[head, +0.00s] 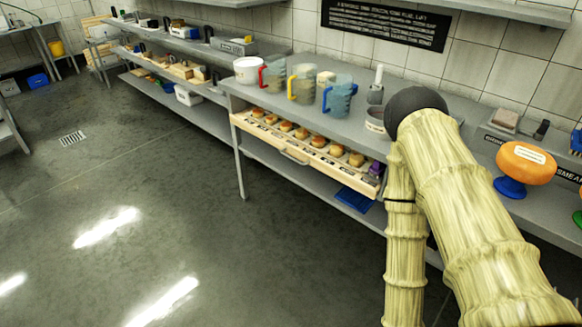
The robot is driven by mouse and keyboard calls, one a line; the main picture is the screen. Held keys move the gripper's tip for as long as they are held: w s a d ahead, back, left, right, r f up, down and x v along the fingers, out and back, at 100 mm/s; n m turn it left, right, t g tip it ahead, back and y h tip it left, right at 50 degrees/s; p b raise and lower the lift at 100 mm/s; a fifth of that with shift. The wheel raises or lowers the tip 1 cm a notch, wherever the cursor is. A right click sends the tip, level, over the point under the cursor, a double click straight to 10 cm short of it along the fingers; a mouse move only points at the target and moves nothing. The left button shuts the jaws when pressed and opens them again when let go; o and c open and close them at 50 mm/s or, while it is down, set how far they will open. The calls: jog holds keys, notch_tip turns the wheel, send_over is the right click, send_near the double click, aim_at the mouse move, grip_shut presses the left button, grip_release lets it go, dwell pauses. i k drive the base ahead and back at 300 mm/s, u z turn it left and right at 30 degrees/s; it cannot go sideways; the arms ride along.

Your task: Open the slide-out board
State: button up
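The slide-out board (258,139) is a pale wooden tray under the grey counter, with a row of small orange-yellow cheese wheels (302,133) and dark labels on it. A light bar handle (295,157) sits on its front edge. The board sticks out from under the counter far enough to show the wheels; its back part is hidden under the counter. My arm rises at the right, bends at a dark joint, and its thinner link runs down past the board's right end. My gripper is not in view.
The counter (236,91) holds a white tub (248,70), jugs with red, yellow and blue handles, and a grey pot. An orange cheese on a blue stand (526,164) is at right. A blue tray (354,199) lies on the lower shelf. The floor (150,180) in front is clear.

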aim_at(359, 179)
jog(key=u, duration=0.45)
jog(key=i, duration=1.05)
jog(key=z, duration=0.15)
